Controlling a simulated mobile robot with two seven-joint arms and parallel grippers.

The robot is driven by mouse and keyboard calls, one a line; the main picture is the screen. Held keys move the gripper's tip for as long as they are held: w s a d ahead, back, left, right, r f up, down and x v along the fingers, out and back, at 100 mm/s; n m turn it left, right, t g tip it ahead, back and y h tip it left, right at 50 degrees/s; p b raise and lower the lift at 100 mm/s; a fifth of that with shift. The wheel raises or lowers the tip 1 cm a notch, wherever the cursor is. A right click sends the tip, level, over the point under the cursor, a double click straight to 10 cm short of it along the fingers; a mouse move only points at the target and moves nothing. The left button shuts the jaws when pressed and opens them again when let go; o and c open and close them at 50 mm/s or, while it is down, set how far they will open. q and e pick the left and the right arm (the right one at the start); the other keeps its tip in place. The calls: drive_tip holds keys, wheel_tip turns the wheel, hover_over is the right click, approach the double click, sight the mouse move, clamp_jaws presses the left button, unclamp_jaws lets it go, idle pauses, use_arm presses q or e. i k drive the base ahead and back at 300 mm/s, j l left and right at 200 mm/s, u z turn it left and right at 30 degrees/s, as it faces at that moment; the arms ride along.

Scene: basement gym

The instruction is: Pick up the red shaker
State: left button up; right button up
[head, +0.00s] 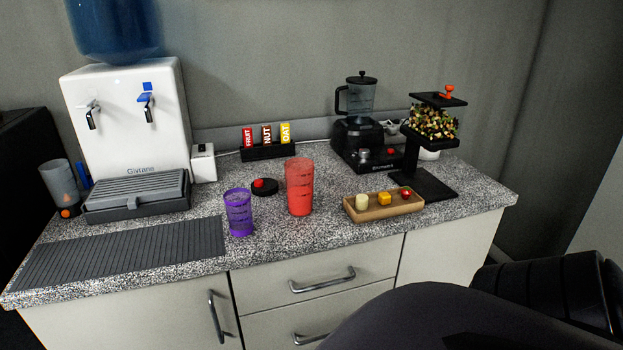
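The red shaker (300,187) is a tall, see-through red cup with dark markings. It stands upright on the speckled countertop (275,228), near the middle of the counter. Nothing touches it, and its top looks open. A shorter purple cup (238,213) stands to its left, a small gap away. A black lid with a red knob (264,187) lies on the counter between and behind the two cups. Neither of my grippers shows in the head view. Only dark parts of my arm fill the lower right corner, in front of the cabinet.
A wooden tray (384,213) with small fruit pieces lies right of the shaker. A blender (361,125), a black dispenser stand (433,186) and a bar holder (267,152) stand behind. A water dispenser (130,120) and a ribbed grey mat (120,253) are left. Counter in front of the shaker is clear.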

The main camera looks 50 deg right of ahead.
sight(299, 173)
drive_tip(key=z, duration=1.6)
